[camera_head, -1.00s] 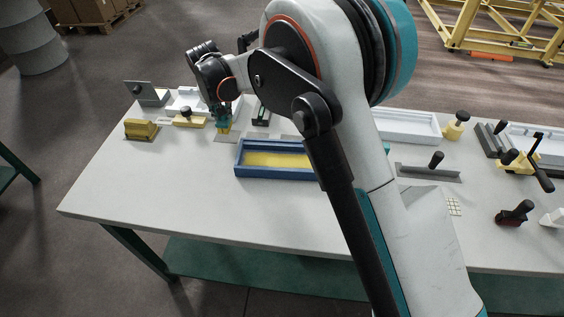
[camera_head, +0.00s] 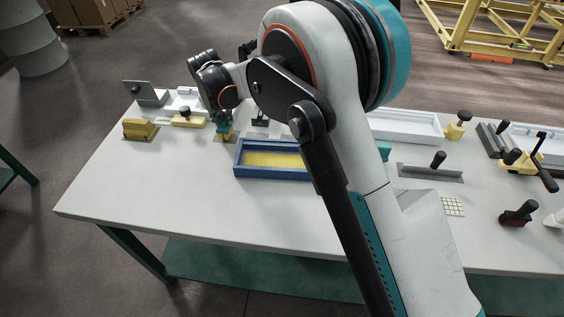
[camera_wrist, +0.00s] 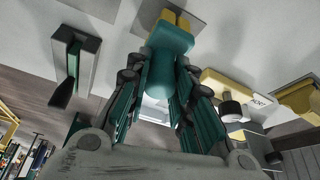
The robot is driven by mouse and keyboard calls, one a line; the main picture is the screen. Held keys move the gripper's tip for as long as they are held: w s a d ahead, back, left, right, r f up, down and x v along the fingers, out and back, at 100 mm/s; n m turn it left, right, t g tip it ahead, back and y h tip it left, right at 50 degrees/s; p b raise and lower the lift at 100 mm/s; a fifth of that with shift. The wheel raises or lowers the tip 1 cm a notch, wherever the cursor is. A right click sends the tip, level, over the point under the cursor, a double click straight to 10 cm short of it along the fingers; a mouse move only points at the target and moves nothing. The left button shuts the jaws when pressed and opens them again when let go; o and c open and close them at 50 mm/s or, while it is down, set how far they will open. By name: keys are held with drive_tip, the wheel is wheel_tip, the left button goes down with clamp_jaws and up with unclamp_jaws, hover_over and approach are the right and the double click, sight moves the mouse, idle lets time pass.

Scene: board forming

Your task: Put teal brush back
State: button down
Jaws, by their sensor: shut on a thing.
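The teal brush (camera_wrist: 170,62) has a teal handle and yellow bristles (camera_wrist: 173,18). In the wrist view my gripper (camera_wrist: 160,85) is shut on the handle, with a finger on each side. The bristle end points at a flat grey pad (camera_wrist: 197,24) on the table. In the head view the brush (camera_head: 223,128) is upright below my gripper (camera_head: 221,116), at the table's far left part. The bristles are at or just above the pad; I cannot tell whether they touch.
Yellow blocks (camera_head: 140,129) and a black-knobbed yellow tool (camera_head: 188,120) lie left of the brush. A blue tray with a yellow inside (camera_head: 240,168) is to its right. The front left table is clear.

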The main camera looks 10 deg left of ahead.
drive_tip(key=shift+f, duration=0.5)
idle(0.3)
drive_tip(key=c, duration=1)
unclamp_jaws()
drive_tip(key=shift+r, duration=0.15)
drive_tip(key=v, duration=1.1)
drive_tip(key=shift+s+r, duration=0.2)
drive_tip(key=shift+r, duration=0.1)
